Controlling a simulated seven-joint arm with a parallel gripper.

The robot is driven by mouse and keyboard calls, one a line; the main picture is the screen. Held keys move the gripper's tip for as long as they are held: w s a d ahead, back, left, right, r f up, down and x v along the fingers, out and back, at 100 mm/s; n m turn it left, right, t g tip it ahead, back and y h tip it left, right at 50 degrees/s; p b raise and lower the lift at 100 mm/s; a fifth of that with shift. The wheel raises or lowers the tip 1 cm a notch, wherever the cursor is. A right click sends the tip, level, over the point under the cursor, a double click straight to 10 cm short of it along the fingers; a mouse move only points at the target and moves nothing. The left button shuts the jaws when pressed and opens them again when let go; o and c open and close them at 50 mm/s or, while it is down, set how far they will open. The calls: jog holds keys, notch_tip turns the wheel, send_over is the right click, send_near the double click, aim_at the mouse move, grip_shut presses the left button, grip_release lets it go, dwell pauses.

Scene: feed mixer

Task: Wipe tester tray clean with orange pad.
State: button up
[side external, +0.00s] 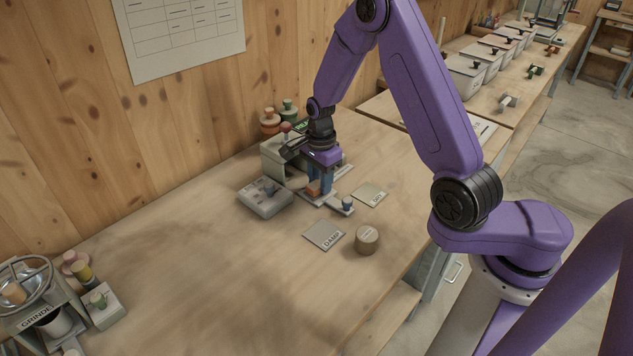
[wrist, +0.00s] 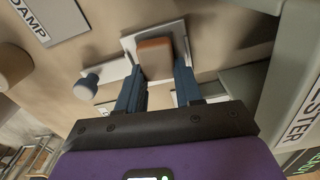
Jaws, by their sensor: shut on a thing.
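The orange pad (side external: 313,188) is held between the two blue fingers of my gripper (side external: 320,186), which is shut on it. In the wrist view the pad (wrist: 155,56) shows between the fingertips (wrist: 157,74). The pale tester tray (wrist: 178,30) is under or just behind the pad; whether the pad touches it I cannot tell.
A knobbed pale plate (side external: 346,204) lies just right of my gripper. DAMP (side external: 324,235) and another labelled card (side external: 370,195) lie near a round wooden block (side external: 367,241). A grey box (side external: 265,197) sits left.

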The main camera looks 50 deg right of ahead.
jog(key=shift+d, duration=2)
notch_tip(320, 180, up, 8)
